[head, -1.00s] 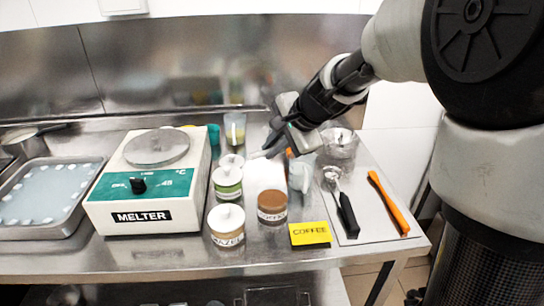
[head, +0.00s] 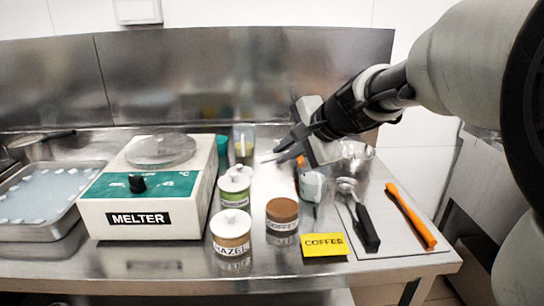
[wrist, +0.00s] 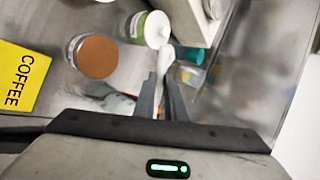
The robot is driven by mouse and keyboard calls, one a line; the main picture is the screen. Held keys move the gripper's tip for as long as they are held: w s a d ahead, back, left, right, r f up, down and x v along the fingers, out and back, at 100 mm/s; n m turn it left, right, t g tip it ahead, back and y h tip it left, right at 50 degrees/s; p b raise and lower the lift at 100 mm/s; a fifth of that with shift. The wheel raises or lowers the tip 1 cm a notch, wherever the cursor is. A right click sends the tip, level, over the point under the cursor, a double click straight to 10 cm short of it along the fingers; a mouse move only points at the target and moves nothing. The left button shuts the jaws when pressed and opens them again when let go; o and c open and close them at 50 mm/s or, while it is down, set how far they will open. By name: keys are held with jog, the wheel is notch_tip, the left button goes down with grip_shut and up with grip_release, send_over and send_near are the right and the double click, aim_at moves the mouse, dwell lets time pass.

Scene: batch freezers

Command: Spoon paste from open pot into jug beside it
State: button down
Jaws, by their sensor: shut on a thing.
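The open coffee pot (head: 282,212), with a brown paste surface, stands behind the yellow COFFEE card (head: 325,245); it also shows in the wrist view (wrist: 97,56). A pale grey jug (head: 312,187) stands just right of the pot, its upper part partly hidden by my gripper. My gripper (head: 280,152) is above and behind the pot and jug, pointing left. In the wrist view its fingers (wrist: 166,95) are close together on a slim pale thing (wrist: 166,57), perhaps the spoon; its shape is mostly hidden. No paste is clearly visible on it.
Lidded hazel (head: 231,235) and green-labelled (head: 234,190) pots stand left of the coffee pot. The melter (head: 140,205) is further left. A glass beaker (head: 244,140) stands behind. A scoop (head: 366,228) and orange-handled tool (head: 410,215) lie on the right.

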jog(key=shift+f+b, duration=0.3)
jog(key=shift+b, duration=0.5)
jog(key=t+y, duration=0.1)
jog(key=t, duration=0.1)
jog(key=f+t+y, duration=0.1)
jog(key=s+t, duration=0.1)
jog(key=t, duration=0.1)
jog(key=shift+d+f+n+t+y, duration=0.25)
jog(key=shift+n+t+y, duration=0.05)
jog(key=shift+y, duration=0.1)
dwell(0.7)
